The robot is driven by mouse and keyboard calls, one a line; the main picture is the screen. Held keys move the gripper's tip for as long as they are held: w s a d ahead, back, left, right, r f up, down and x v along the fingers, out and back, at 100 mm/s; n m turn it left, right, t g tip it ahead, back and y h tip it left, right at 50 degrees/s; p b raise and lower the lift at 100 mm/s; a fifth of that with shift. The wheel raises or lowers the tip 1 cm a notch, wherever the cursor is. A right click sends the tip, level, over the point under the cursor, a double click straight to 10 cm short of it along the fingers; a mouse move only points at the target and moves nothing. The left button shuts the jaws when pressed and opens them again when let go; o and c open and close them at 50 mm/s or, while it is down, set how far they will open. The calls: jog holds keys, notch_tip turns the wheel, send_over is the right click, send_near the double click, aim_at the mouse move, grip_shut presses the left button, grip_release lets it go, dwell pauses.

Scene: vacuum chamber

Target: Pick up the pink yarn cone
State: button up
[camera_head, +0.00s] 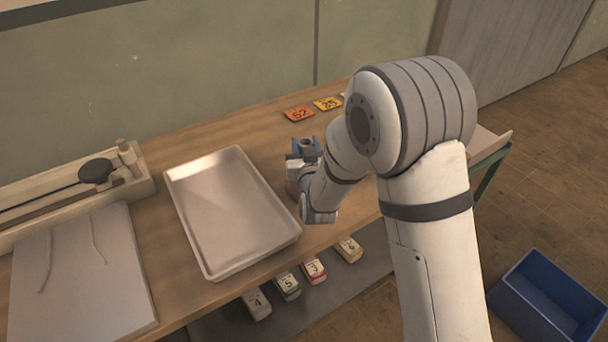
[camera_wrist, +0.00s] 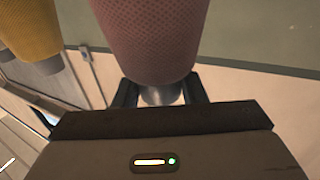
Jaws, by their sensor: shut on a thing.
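The pink yarn cone (camera_wrist: 150,38) fills the upper middle of the wrist view, with a woven-looking surface and a short grey end (camera_wrist: 161,95). My gripper (camera_wrist: 160,92) is shut on that grey end, one dark finger on each side. In the head view my gripper (camera_head: 304,148) is over the table just right of the metal tray. The cone is mostly hidden there by my gripper and wrist, and I cannot make it out clearly.
A yellow cone (camera_wrist: 27,28) shows at the left of the wrist view. An empty metal tray (camera_head: 228,212) lies on the wooden table (camera_head: 190,146). Orange (camera_head: 299,114) and yellow (camera_head: 327,103) number tags lie behind. Numbered blocks (camera_head: 288,287) sit on a lower shelf. A blue bin (camera_head: 545,300) stands on the floor.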

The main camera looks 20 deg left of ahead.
grip_shut()
jog(key=shift+r, duration=0.15)
